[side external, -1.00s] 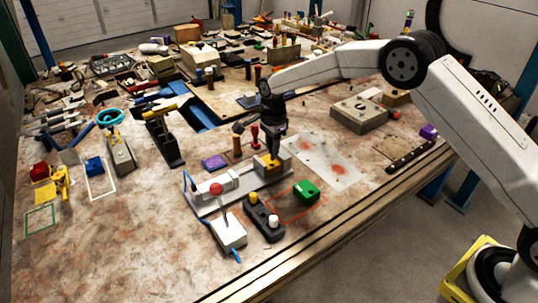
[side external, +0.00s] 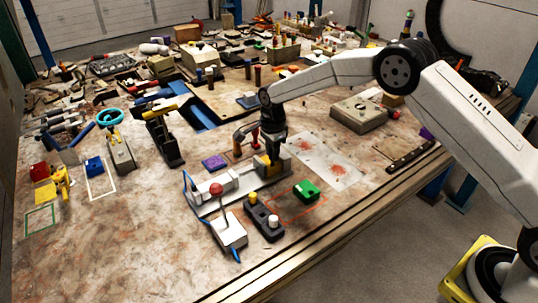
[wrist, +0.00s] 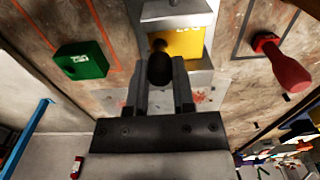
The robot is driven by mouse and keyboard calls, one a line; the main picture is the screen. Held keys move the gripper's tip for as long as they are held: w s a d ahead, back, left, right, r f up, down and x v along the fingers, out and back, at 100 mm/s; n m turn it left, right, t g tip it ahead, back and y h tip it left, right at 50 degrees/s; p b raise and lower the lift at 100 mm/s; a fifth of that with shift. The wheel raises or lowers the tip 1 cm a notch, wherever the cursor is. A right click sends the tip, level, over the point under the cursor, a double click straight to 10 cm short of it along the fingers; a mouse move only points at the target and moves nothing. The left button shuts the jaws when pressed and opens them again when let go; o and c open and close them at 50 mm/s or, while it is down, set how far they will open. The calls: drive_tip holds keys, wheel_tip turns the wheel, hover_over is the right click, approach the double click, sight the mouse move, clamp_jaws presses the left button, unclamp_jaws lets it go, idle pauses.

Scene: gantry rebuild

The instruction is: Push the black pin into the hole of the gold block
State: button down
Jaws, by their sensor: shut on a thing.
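The gold block (side external: 264,171) sits at the right end of a grey fixture (side external: 205,207), partly hidden behind my gripper (side external: 273,158). In the wrist view the gold block (wrist: 188,45) lies just beyond my fingertips, with a dark hole near its left side. My gripper (wrist: 160,88) is shut on the black pin (wrist: 159,68), whose rounded dark end shows between the fingers. The pin overlaps the block near the hole in this view. I cannot tell whether its far end is in the hole.
A green block (side external: 306,190) lies right of the fixture and also shows in the wrist view (wrist: 82,60). A red handle (wrist: 284,68) stands near the gripper's other side.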

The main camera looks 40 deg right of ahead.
drive_tip(key=shift+f, duration=0.4)
idle(0.3)
drive_tip(key=shift+c, duration=1.9)
unclamp_jaws()
drive_tip(key=shift+r, duration=3.9)
drive_tip(key=shift+s+d, duration=0.1)
drive_tip(key=s+d+n+t, duration=0.1)
drive_tip(key=s+d+n, duration=0.2)
drive_tip(key=s+n, duration=0.6)
drive_tip(key=s+d+r+n+t, duration=0.1)
drive_tip(key=s+d+n, duration=0.2)
drive_tip(key=s+n, duration=0.6)
drive_tip(key=s, duration=1.2)
drive_tip(key=shift+d+t, duration=0.3)
